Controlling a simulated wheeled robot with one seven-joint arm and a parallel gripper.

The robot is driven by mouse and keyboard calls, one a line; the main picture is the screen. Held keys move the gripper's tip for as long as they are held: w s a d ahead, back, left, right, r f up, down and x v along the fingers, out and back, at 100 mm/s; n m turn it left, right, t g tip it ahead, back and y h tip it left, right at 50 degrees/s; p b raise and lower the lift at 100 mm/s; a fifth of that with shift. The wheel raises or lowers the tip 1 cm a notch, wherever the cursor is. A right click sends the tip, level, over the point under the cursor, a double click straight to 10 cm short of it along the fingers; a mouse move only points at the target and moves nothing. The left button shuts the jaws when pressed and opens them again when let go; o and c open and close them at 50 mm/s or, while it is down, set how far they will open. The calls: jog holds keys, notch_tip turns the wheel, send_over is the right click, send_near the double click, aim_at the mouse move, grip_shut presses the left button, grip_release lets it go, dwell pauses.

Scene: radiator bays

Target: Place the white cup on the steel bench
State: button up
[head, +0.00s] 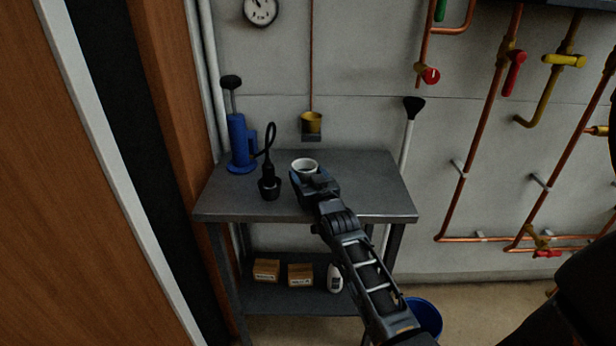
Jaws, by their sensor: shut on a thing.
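The white cup (304,164) is upright at the end of my arm, over the middle of the steel bench (376,192) in the head view. My gripper (305,176) is shut on the cup and hides its lower front side. I cannot tell whether the cup's base touches the bench top or hangs just above it. The bench is dark grey, with a lower shelf under the top.
A blue hand pump (239,140) and a black corded tool (269,183) stand on the bench left of the cup. A brass cup-like fitting (312,123) is on the wall behind. The bench top's right side is clear. Copper pipes (480,130) run along the wall at right.

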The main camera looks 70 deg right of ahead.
jog(key=shift+f, duration=0.15)
jog(key=shift+f, duration=0.2)
jog(key=o, duration=1.1)
